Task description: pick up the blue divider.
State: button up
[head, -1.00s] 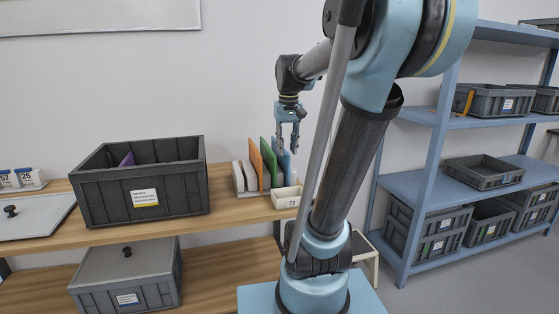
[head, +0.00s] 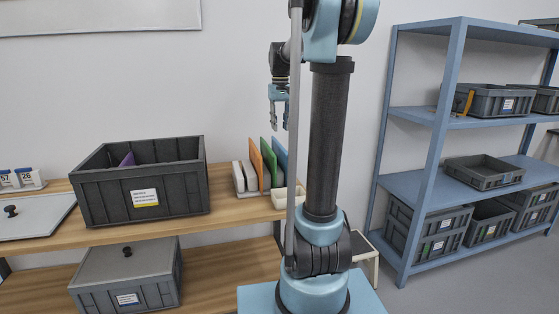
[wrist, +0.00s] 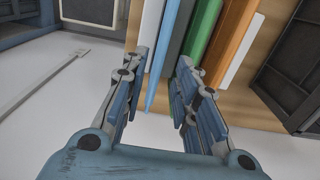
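The blue divider (head: 280,153) stands on edge in the rack, to the right of the green divider (head: 271,160). In the wrist view the blue divider (wrist: 163,52) shows as a narrow strip beyond the gap between the fingers. My gripper (head: 280,126) is above the rack, pointing down, open and empty. The wrist view also shows the gripper (wrist: 164,68) with its fingers apart and nothing between them. The lower part of the blue divider is hidden in the head view.
A large grey crate (head: 168,205) is to the left on the wooden bench. Blue shelving (head: 430,190) stands at right.

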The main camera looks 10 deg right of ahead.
aim_at(280, 144)
notch_tip(280, 144, down, 9)
jog(key=shift+f, duration=0.1)
jog(key=shift+s+f, duration=0.2)
jog(key=shift+f, duration=2.4)
jog(key=shift+c, duration=0.6)
grip_shut()
